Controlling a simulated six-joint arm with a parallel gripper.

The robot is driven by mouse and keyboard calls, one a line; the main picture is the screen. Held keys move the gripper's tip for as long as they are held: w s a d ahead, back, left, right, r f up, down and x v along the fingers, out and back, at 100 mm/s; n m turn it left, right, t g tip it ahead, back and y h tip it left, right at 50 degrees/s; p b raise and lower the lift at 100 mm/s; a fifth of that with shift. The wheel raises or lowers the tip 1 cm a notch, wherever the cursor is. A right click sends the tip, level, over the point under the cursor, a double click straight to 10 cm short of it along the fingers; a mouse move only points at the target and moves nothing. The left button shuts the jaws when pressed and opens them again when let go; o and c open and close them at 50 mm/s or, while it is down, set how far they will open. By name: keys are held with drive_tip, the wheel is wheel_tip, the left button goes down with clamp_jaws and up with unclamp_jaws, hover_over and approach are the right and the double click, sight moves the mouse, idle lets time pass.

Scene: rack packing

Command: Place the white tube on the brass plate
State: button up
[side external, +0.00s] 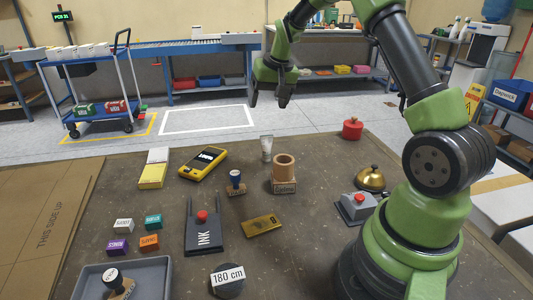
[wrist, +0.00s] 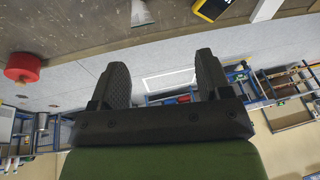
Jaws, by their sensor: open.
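The white tube (side external: 266,148) stands upright near the back edge of the brown table, just behind a wooden cup on a labelled block. In the wrist view the white tube (wrist: 141,13) shows at the top edge, partly cut off. My gripper (side external: 268,103) is open and empty, raised above and beyond the table's back edge, apart from the tube. In the wrist view its two fingers (wrist: 162,62) are spread with nothing between them.
The wooden cup (side external: 284,170) stands between tube and plate. A brass bell (side external: 370,178) and a red knobbed object (side external: 352,129) are to the right.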

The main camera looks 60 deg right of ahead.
wheel_tip(320, 180, down, 3)
drive_tip(key=d, duration=0.2)
hover_over(266, 136)
drive_tip(key=s, duration=0.2)
drive_tip(key=f, duration=0.4)
drive_tip(key=shift+w+a+f, duration=0.25)
drive_tip(key=shift+f, duration=0.05)
drive_tip(key=x, duration=0.5)
drive_tip(key=shift+d+f, duration=0.25)
drive_tip(key=shift+f, duration=0.1)
drive_tip(key=c, duration=1.3)
